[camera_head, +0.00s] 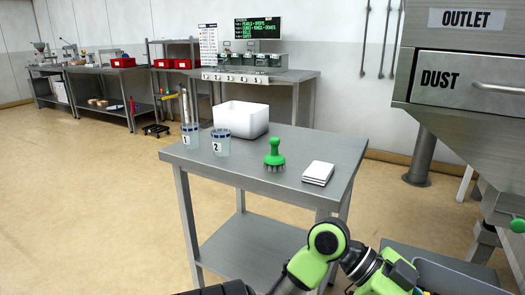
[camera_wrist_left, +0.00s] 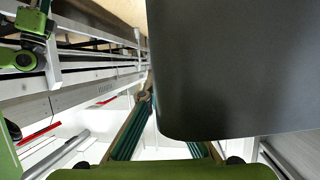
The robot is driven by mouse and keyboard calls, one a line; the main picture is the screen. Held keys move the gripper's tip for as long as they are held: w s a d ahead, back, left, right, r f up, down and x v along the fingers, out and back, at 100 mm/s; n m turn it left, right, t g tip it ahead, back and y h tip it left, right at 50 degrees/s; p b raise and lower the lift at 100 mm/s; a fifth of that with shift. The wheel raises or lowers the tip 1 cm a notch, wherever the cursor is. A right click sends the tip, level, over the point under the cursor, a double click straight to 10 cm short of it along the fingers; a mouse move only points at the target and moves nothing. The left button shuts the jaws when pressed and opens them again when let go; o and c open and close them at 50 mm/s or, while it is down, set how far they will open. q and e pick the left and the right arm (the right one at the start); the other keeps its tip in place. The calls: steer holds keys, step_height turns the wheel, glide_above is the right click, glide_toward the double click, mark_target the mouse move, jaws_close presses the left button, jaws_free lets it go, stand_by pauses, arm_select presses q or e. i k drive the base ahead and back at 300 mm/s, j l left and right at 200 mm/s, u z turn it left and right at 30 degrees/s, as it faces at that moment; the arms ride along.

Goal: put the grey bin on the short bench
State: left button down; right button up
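The grey bin (camera_head: 455,281) is at the lower right of the head view, cut off by the bottom edge. A low dark flat surface (camera_head: 398,250), perhaps the short bench, shows just behind it; I cannot tell whether they touch. My green and black left arm reaches across the bottom towards the bin, and its fingertips are out of the head view. In the left wrist view, a large dark grey panel with a rounded corner (camera_wrist_left: 225,70), probably the bin's, fills the upper right and hides part of my left gripper (camera_wrist_left: 153,92). Whether it grips is unclear. My right gripper is not seen.
A steel table (camera_head: 244,178) holds a white bin (camera_head: 241,119), two numbered cups (camera_head: 220,145), a green brush (camera_head: 274,155) and folded white cloths (camera_head: 318,173). A large grey machine with a dust drawer (camera_head: 462,82) stands at right. Floor at left is clear.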

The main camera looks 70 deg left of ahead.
mark_target(313, 145)
steer(key=j+u, duration=0.15)
steer(key=u, duration=1.1)
steer(key=k+j, duration=0.05)
